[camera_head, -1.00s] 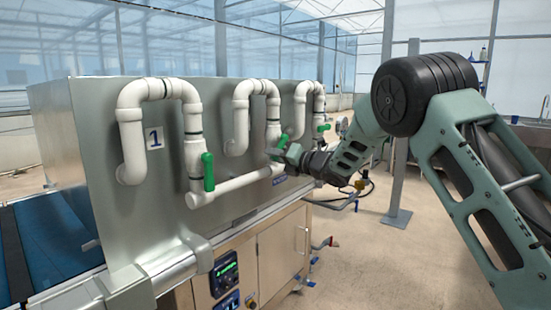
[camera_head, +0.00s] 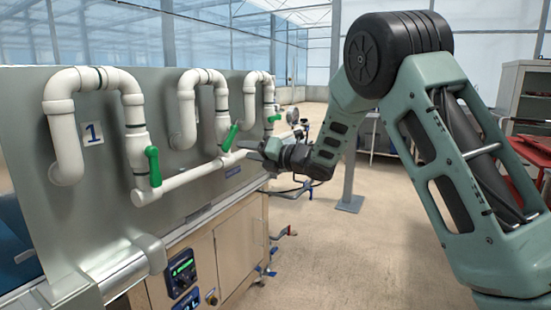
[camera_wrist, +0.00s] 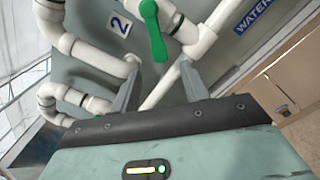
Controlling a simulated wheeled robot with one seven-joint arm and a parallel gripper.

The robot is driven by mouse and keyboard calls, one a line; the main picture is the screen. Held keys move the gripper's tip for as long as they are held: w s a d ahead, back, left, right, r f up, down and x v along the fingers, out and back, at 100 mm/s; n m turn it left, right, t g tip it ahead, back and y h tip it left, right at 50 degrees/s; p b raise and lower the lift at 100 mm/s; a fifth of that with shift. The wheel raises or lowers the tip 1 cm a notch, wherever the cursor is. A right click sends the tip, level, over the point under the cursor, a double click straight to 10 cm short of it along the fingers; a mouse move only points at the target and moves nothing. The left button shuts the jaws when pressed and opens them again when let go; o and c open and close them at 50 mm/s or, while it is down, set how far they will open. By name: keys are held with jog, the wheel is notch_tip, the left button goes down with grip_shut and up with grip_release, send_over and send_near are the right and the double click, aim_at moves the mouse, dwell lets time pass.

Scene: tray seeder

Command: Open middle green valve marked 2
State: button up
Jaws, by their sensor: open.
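The middle green valve handle (camera_head: 229,137) sits on the white pipe loop in the head view, tilted, with its upper end leaning right. In the wrist view the green handle (camera_wrist: 153,32) is at the top centre, beside the blue "2" label (camera_wrist: 121,24). My gripper (camera_head: 262,148) is to the right of this handle in the head view, apart from it. In the wrist view my gripper (camera_wrist: 160,86) has its two fingers spread and nothing between them but background pipe; the handle lies beyond the fingertips.
The left valve handle (camera_head: 153,166) hangs nearly upright next to the "1" label (camera_head: 92,133). The right valve handle (camera_head: 274,118) is close behind my gripper. White pipes (camera_head: 190,180) run along the grey panel. A metal post (camera_head: 352,165) stands right; open floor lies in front.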

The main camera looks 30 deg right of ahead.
aim_at(227, 143)
jog(key=v, duration=0.8)
jog(key=shift+s+d+b, duration=0.2)
jog(key=shift+s+b, duration=0.1)
jog(key=shift+c, duration=0.4)
